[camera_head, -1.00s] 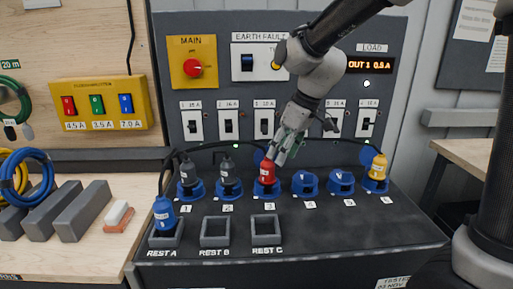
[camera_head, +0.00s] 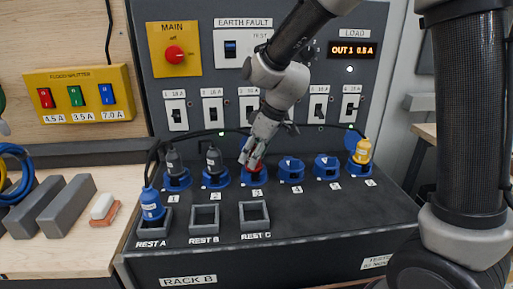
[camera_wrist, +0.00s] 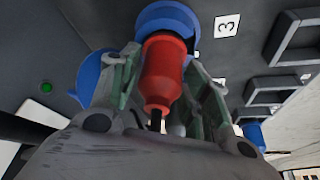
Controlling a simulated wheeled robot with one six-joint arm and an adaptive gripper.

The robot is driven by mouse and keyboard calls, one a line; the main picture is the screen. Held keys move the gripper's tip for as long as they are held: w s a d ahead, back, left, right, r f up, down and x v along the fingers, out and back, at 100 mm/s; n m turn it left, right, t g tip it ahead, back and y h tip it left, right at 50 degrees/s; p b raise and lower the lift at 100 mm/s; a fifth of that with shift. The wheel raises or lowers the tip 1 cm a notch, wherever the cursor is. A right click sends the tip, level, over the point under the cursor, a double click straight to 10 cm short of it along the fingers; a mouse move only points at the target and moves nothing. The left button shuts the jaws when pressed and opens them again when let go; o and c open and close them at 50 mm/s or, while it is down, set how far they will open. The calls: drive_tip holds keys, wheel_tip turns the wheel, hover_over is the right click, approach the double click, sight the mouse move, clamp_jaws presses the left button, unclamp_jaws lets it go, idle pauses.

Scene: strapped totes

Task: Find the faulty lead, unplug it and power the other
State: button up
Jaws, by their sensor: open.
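A red plug (camera_wrist: 165,75) sits in the blue socket (camera_wrist: 172,18) by the label 3. My gripper (camera_head: 252,160) is over this plug, and in the wrist view my open gripper (camera_wrist: 168,72) has a finger on either side of it. In the head view the red plug (camera_head: 257,168) is mostly hidden by the fingers. Dark plugs stand in socket 1 (camera_head: 174,161) and socket 2 (camera_head: 214,159). A yellow plug (camera_head: 362,151) is in the rightmost socket. A blue plug (camera_head: 151,205) stands in REST A. The load display (camera_head: 354,50) reads OUT 1 0.8 A.
REST B (camera_head: 204,218) and REST C (camera_head: 254,215) are empty. Two sockets (camera_head: 291,170) right of the red plug are empty. Black leads arch over the plugs. A yellow splitter (camera_head: 82,93), grey blocks (camera_head: 67,198) and an eraser (camera_head: 104,209) are at the left.

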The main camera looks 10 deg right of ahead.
drive_tip(key=c, duration=0.9)
drive_tip(key=shift+n+g+y, duration=0.3)
drive_tip(key=shift+n+g, duration=0.2)
drive_tip(key=shift+n, duration=1)
drive_tip(key=shift+n+g, duration=0.4)
drive_tip(key=shift+n, duration=1.1)
drive_tip(key=shift+g, duration=0.3)
drive_tip(key=n+g, duration=0.1)
drive_tip(key=n, duration=0.2)
